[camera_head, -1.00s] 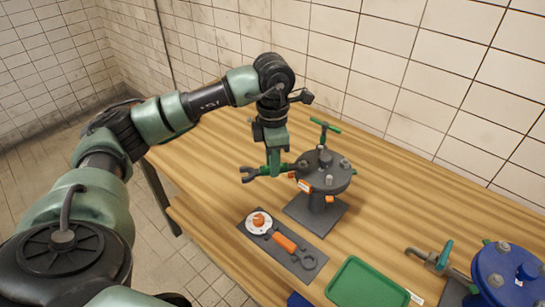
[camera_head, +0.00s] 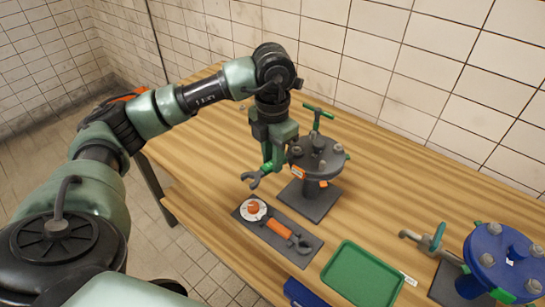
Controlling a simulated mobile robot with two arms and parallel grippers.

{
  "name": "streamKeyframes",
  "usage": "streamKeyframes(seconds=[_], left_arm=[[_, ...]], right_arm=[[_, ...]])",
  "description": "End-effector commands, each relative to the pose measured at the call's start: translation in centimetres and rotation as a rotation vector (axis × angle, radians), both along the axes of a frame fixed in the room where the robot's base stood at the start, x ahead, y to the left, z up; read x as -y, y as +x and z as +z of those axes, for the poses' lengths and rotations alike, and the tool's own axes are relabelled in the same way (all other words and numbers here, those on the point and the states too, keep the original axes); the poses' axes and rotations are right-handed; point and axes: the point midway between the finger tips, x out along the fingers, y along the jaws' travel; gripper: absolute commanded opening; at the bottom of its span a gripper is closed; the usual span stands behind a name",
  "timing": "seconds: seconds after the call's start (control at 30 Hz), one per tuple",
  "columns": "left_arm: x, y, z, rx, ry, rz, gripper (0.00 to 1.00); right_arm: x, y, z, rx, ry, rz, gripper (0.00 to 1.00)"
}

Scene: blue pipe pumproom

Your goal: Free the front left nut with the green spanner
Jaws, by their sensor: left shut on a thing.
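My left gripper (camera_head: 273,158) is shut on the green spanner (camera_head: 264,173) just left of the grey round flange (camera_head: 316,170). The spanner's grey open jaw (camera_head: 251,181) points down and left, away from the flange. Its other end is hidden behind the gripper and flange edge, so I cannot tell whether it touches a nut. The front left nut (camera_head: 296,151) shows on top of the flange, close to the gripper. Several other nuts stand around the flange top. My right gripper is not in view.
A dark mat (camera_head: 262,229) in front holds a white dial (camera_head: 253,210) and an orange-handled spanner (camera_head: 281,231). A green tray (camera_head: 362,275) and a blue flange (camera_head: 503,262) are to the right. A green T-handle (camera_head: 318,112) rises behind the grey flange.

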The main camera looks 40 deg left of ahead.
Motion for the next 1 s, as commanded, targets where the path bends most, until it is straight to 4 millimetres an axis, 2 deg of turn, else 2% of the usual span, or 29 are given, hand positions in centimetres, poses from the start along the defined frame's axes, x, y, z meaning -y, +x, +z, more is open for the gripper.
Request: streamKeyframes(seconds=[0.47, 1.0], left_arm=[[0.0, 0.0, 1.0, 0.002, 0.000, 0.000, 0.00], [0.0, 0.1, 3.7, 0.003, -0.001, 0.000, 0.00]], right_arm=[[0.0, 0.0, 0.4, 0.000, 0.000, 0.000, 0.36], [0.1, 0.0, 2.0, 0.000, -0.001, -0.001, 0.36]])
